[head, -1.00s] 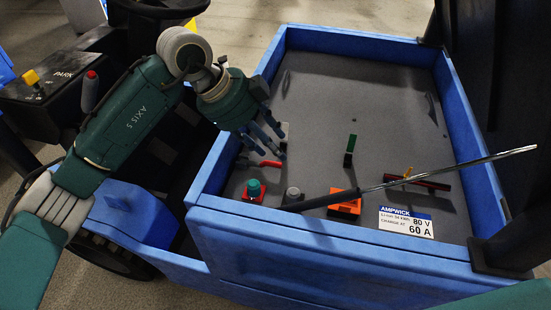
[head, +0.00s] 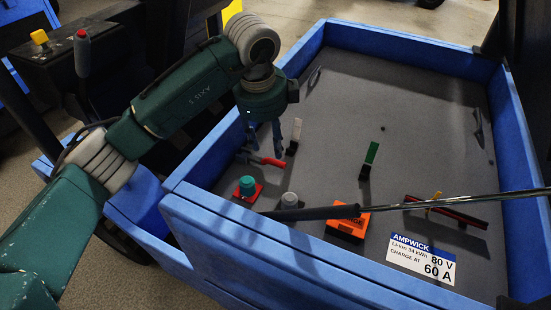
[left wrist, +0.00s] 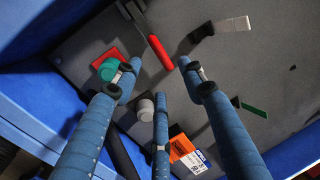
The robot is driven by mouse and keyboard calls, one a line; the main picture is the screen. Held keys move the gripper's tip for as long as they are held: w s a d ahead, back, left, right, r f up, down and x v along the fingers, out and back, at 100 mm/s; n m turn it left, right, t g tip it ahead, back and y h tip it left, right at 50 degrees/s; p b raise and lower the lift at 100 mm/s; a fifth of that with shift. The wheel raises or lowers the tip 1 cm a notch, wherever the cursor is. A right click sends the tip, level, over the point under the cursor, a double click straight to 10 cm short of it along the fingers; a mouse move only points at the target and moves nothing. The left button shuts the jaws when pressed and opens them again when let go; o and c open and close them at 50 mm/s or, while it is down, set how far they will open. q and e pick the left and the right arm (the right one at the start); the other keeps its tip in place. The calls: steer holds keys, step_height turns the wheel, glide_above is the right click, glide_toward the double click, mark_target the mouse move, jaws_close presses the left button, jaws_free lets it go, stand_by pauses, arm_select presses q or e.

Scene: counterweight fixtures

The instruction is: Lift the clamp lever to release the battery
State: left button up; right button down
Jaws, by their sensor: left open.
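A red-handled lever (head: 268,161) on a grey metal base, which looks like the clamp lever, lies low on the dark grey top (head: 400,110) inside the blue walls. Its red handle also shows in the left wrist view (left wrist: 158,52). My left gripper (head: 266,148) is above it with the fingers pointing down. In the left wrist view my left gripper (left wrist: 158,85) has its three fingers spread and empty, with the red handle beyond and between the fingertips. The gap to the handle is hard to judge. The battery label (head: 422,259) reads AMPWICK, 80 V. My right gripper is not in view.
Near the lever are a teal knob on a red base (head: 247,186), a grey knob (head: 290,200), a white lever (head: 295,135), a green lever (head: 371,153) and an orange block (head: 348,222). A long rod (head: 390,207) crosses the front. Blue walls (head: 520,160) surround the top.

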mark_target(272, 162)
arm_select(q)
steer(key=f, duration=0.2)
steer(key=w+f, duration=0.1)
steer(key=f, duration=0.2)
steer(key=f+p, duration=0.1)
steer(key=f, duration=0.2)
steer(key=shift+w+d, duration=0.1)
steer(key=shift+w, duration=0.1)
